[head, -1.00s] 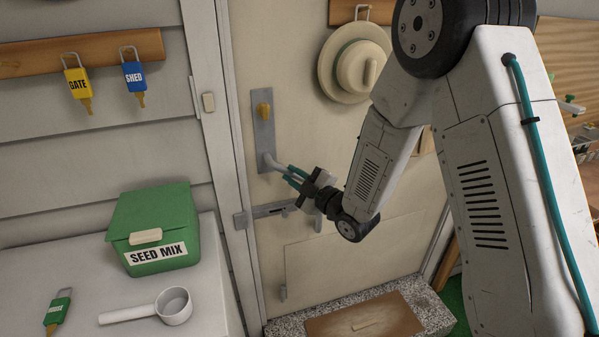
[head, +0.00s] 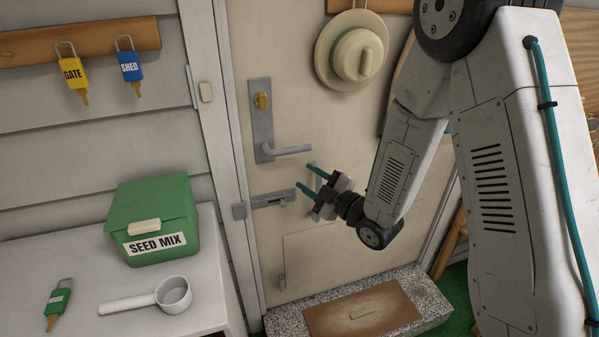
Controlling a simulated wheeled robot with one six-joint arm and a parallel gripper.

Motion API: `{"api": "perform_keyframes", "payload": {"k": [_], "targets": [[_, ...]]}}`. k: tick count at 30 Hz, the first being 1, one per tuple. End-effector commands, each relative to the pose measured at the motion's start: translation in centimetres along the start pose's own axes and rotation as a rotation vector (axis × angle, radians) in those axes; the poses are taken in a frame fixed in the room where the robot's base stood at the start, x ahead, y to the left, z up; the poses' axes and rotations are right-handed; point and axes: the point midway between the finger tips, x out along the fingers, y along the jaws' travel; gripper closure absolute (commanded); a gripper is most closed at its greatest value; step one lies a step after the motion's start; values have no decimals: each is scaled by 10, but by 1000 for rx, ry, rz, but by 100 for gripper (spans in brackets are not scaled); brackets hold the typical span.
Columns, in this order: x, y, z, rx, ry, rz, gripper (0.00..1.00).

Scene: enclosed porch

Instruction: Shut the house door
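The house door (head: 290,232) is cream and stands in its frame in the middle of the head view; it looks flush with the frame. Its lever handle (head: 288,151) sits level on a grey plate with a brass thumb-turn (head: 261,101) above. A grey slide bolt (head: 266,203) is mounted below the handle, near the frame edge. My gripper (head: 305,178) has two teal fingers spread apart, with nothing between them. It is in front of the door, just below and right of the lever, apart from it.
A green seed mix box (head: 158,222), a white scoop (head: 172,295) and a green-tagged key (head: 57,305) rest on the white counter (head: 85,250) at left. A stone step with a brown mat (head: 362,309) lies below.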

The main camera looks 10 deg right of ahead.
Motion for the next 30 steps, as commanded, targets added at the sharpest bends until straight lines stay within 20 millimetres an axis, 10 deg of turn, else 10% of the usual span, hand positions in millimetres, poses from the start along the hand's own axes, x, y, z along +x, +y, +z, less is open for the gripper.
{"api": "perform_keyframes", "payload": {"k": [17, 25, 30], "targets": [[-18, -3, 2, 23, -11, -12, 61], [-42, -59, 68, 214, -400, -281, 61], [-83, -60, 95, 355, -758, -396, 61]]}}
